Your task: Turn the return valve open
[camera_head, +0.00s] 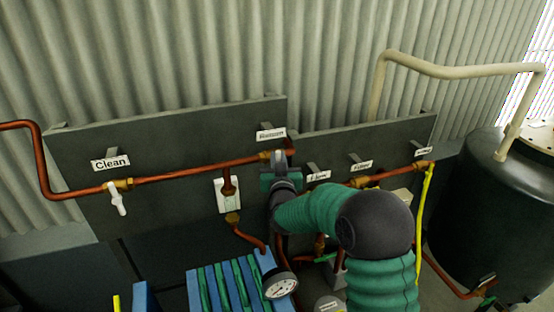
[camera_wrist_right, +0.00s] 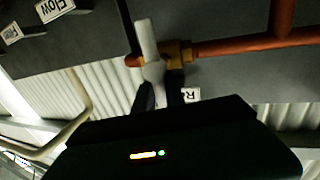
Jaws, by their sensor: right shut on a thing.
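The return valve sits on the copper pipe below the "Return" label (camera_head: 270,134), near the right end of the larger grey panel. In the head view my right gripper (camera_head: 280,168) is at this valve and hides most of it. In the right wrist view the valve's white handle (camera_wrist_right: 146,38) stands across the copper pipe, beside the brass fitting (camera_wrist_right: 180,52). The two dark fingers of my right gripper (camera_wrist_right: 160,85) are shut on the handle's near end. My left gripper is not in view.
The "Clean" valve's white handle (camera_head: 117,198) hangs at the left. A white box (camera_head: 228,195), pressure gauge (camera_head: 280,284) and blue-green ribbed unit (camera_head: 230,285) lie below. A yellow strip (camera_head: 425,215) and dark tank (camera_head: 480,220) are right.

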